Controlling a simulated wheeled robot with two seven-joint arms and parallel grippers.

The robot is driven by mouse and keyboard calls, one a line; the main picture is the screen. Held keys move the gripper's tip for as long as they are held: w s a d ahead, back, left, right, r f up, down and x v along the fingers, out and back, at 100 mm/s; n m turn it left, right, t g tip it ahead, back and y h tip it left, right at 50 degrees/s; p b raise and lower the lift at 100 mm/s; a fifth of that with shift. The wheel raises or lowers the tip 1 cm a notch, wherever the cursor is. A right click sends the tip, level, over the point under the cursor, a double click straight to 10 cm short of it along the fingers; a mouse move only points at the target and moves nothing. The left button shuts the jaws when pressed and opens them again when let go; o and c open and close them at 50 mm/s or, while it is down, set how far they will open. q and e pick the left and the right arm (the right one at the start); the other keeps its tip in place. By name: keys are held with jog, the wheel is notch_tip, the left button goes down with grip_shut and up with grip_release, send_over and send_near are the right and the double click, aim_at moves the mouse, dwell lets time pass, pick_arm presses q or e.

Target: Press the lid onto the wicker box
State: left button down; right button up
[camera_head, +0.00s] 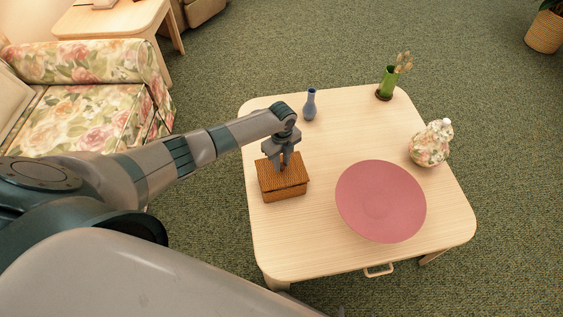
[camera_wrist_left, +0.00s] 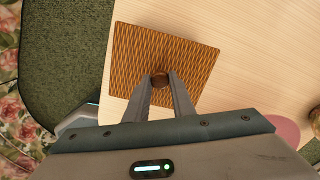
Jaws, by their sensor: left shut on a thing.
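The wicker box (camera_head: 284,195) stands on the left part of the light wooden table, with its woven brown lid (camera_head: 296,174) on top. The lid looks slightly askew over the box in the head view; whether it is fully seated I cannot tell. My left gripper (camera_head: 283,165) comes down from above onto the middle of the lid. In the left wrist view the lid (camera_wrist_left: 190,45) shows from above, and my left gripper's fingers (camera_wrist_left: 160,80) are shut on its small round brown knob (camera_wrist_left: 160,79). The box is hidden under the lid there. My right gripper is not in view.
On the wooden table (camera_head: 340,135) are a large pink round plate (camera_head: 381,200) right of the box, a blue vase (camera_head: 310,104) behind it, a green vase (camera_head: 387,82) and a floral jar (camera_head: 430,145). A floral sofa (camera_head: 90,95) stands left. The table's middle is clear.

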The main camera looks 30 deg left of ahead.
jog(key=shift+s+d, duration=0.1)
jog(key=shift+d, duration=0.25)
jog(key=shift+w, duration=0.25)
pick_arm(q)
jog(key=shift+f, duration=0.25)
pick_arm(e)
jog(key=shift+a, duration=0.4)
pick_arm(q)
jog(key=shift+f, duration=0.2)
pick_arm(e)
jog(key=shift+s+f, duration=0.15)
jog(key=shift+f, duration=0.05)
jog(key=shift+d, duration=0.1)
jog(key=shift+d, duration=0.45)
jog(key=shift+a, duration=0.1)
pick_arm(q)
jog(key=shift+f+b, duration=0.35)
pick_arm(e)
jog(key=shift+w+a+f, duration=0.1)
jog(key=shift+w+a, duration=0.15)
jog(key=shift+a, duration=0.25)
